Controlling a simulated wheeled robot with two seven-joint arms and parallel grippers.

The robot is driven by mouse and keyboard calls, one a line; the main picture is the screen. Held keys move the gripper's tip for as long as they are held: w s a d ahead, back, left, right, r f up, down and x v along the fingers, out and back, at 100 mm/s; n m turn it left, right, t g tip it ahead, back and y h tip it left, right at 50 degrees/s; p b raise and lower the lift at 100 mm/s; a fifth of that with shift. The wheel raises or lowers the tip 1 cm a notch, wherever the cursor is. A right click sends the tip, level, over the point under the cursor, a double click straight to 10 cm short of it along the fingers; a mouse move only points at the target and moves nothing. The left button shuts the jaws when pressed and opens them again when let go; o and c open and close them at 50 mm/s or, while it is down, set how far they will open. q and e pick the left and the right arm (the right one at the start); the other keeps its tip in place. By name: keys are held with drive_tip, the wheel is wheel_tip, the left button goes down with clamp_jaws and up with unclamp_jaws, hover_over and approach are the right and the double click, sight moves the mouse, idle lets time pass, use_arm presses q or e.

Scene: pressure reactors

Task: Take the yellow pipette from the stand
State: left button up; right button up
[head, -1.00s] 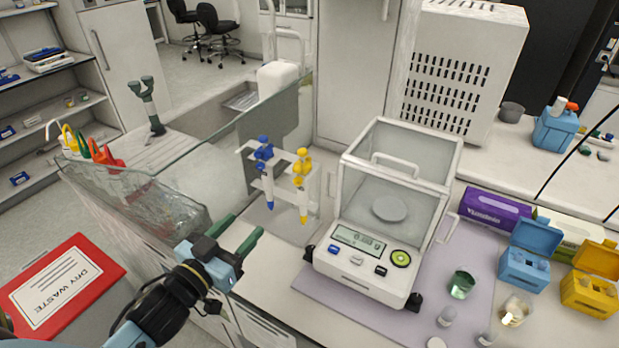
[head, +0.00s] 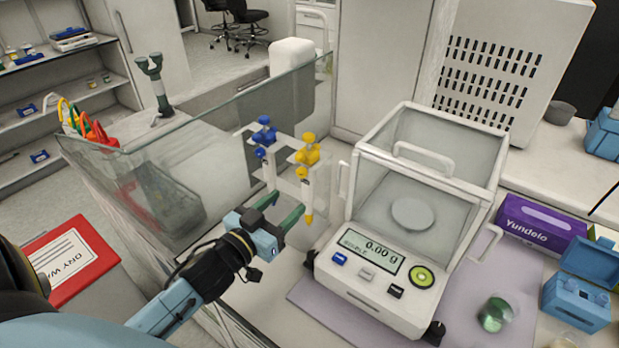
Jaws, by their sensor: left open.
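The yellow pipette (head: 308,155) hangs upright in a white stand (head: 285,148), its tip pointing down. A blue pipette (head: 263,135) hangs in the same stand to its left, its lower part hidden behind my gripper. My left gripper (head: 282,209) is open, its two green fingers pointing up and right toward the lower part of the stand. The fingertips overlap the pipettes' lower ends in the picture; I cannot tell whether they touch anything. No pipette is held. My right gripper is not in view.
A balance (head: 400,225) with a glass enclosure stands just right of the stand. A glass partition (head: 200,120) rises behind and left of it.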

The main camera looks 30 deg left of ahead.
sight(305, 186)
use_arm(q)
drive_tip(key=w, duration=0.2)
drive_tip(key=shift+w+d, duration=0.1)
drive_tip(key=shift+w, duration=0.2)
drive_tip(key=w, duration=0.3)
drive_tip(key=w+d+r, duration=0.1)
drive_tip(key=shift+w+p, duration=0.25)
drive_tip(key=shift+p, duration=0.05)
drive_tip(key=shift+w, duration=0.4)
clamp_jaws()
